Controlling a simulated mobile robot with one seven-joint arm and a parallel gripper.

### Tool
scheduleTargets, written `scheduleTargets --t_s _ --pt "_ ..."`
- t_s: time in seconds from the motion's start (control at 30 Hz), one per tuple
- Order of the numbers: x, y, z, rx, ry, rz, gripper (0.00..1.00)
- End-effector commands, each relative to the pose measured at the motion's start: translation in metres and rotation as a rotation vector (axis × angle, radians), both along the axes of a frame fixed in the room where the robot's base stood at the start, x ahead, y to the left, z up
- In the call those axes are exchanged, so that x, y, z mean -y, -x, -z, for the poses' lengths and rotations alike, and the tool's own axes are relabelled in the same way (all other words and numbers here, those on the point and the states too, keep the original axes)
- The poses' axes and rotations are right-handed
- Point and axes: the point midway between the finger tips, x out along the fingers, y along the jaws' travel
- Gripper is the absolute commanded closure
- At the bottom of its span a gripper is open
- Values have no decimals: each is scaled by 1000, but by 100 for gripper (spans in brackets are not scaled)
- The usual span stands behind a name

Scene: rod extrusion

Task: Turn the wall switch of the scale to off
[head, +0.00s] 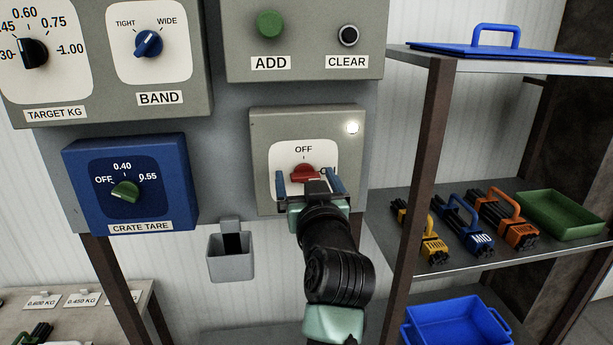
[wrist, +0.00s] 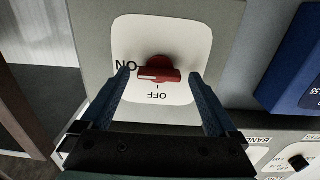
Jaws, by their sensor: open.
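The wall switch is a red knob (head: 304,172) on a white plate (head: 290,153) in a grey box (head: 262,125). In the head view OFF is printed above the knob, and the label at its right is mostly hidden by a finger. In the wrist view the picture is turned over; the red knob (wrist: 160,68) lies sideways, with its handle towards ON at the left, and OFF is below it. My gripper (head: 308,182) is open in front of the switch. In the wrist view its blue fingertips (wrist: 160,78) stand on either side of the knob, with gaps showing.
A white lamp (head: 352,127) glows on the switch box. Above is a panel with a green ADD button (head: 270,24) and a CLEAR button (head: 348,35). The blue CRATE TARE box (head: 180,165) is to the left. A shelf post (head: 425,150) stands close at the right.

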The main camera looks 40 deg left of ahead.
Motion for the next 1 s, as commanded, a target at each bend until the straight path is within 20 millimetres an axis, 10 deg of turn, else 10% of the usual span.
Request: scheduleTargets --t_s 0.17,0.6,1.0 --pt "0 0 0 0 0 0 9" --pt "0 0 0 -1 1 0 88" --pt "1 0 4 56 48 1 91"
